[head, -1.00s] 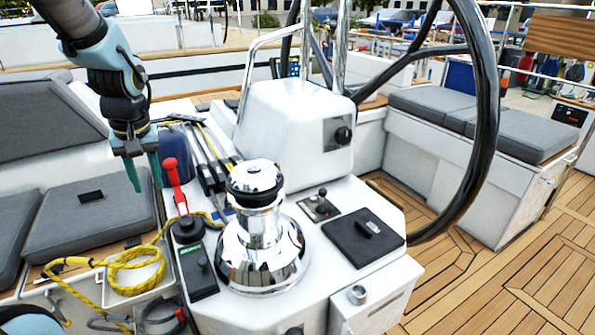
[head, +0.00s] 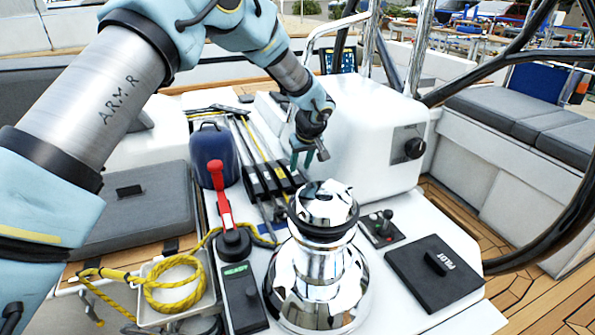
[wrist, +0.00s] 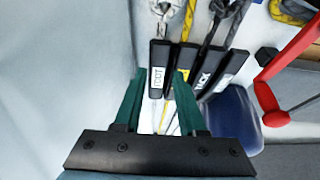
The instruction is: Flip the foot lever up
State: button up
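The foot lever is a black handle with a white label reading FOOT, at the left end of a row of black levers in the wrist view (wrist: 158,70). In the head view that row lies between the blue winch-side container and the white console, and the foot lever (head: 294,176) appears to be its rightmost, lying low like its neighbours. My gripper (head: 306,162) is above the right end of the row. In the wrist view its two green fingers (wrist: 159,76) are apart, with the foot lever showing between their tips. No contact is visible, and the exact gap is unclear.
Neighbouring black levers (wrist: 208,74) stand close beside it. A red-handled lever (head: 219,190), a dark blue container (head: 215,150) and a chrome winch (head: 322,265) are nearby. The white console (head: 365,125) rises close on the right. Yellow rope (head: 175,285) lies at left.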

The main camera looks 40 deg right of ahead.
aim_at(297, 177)
jog(key=shift+p+x, duration=0.65)
jog(key=shift+x, duration=2)
jog(key=shift+c, duration=0.2)
grip_shut()
